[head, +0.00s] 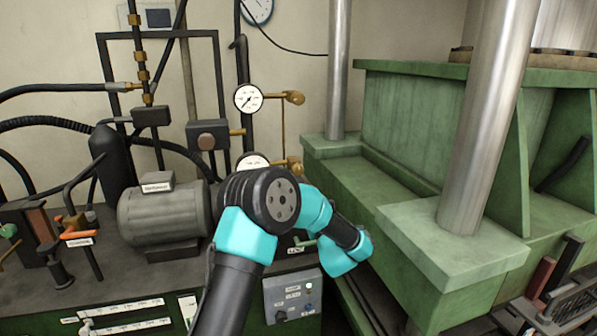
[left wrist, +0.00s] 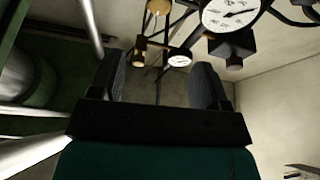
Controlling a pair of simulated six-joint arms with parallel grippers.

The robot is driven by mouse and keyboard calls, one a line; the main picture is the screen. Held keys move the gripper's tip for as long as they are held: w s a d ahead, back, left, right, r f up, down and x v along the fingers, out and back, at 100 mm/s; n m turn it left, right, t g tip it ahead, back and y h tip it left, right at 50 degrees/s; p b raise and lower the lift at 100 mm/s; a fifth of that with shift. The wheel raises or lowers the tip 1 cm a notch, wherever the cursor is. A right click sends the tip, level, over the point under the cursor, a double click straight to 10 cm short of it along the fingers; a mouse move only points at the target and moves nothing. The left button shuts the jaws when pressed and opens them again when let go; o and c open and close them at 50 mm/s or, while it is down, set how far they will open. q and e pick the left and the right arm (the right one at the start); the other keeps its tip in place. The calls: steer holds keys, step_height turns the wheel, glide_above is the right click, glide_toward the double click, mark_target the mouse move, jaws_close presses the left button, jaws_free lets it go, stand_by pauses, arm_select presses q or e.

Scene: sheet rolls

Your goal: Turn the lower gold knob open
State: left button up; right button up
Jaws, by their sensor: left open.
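The lower gold knob (head: 294,166) sits right of the lower pressure gauge (head: 252,161), partly behind my left arm in the head view. The upper gold knob (head: 294,97) is above it, beside the upper gauge (head: 248,98). In the left wrist view, the picture seems upside down. There the nearer gold knob (left wrist: 158,6), which looks like the lower one, is cut by the top edge. The farther gold knob (left wrist: 140,52) is below it. My left gripper (left wrist: 158,78) is open, with nothing between its fingers, apart from both knobs. Its fingers are hidden in the head view. My right gripper is not in view.
A green press (head: 400,215) with steel columns (head: 488,115) stands close on the right. A grey motor (head: 163,213) and hoses crowd the bench on the left. A grey control box (head: 292,300) is below my arm. A thin pipe joins the two knobs.

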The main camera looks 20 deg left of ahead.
mark_target(299, 171)
arm_select(q)
steer(key=x, duration=1.7)
steer(key=shift+r, duration=0.1)
steer(key=shift+c, duration=0.4)
steer(key=c, duration=0.8)
steer(key=shift+c, duration=0.2)
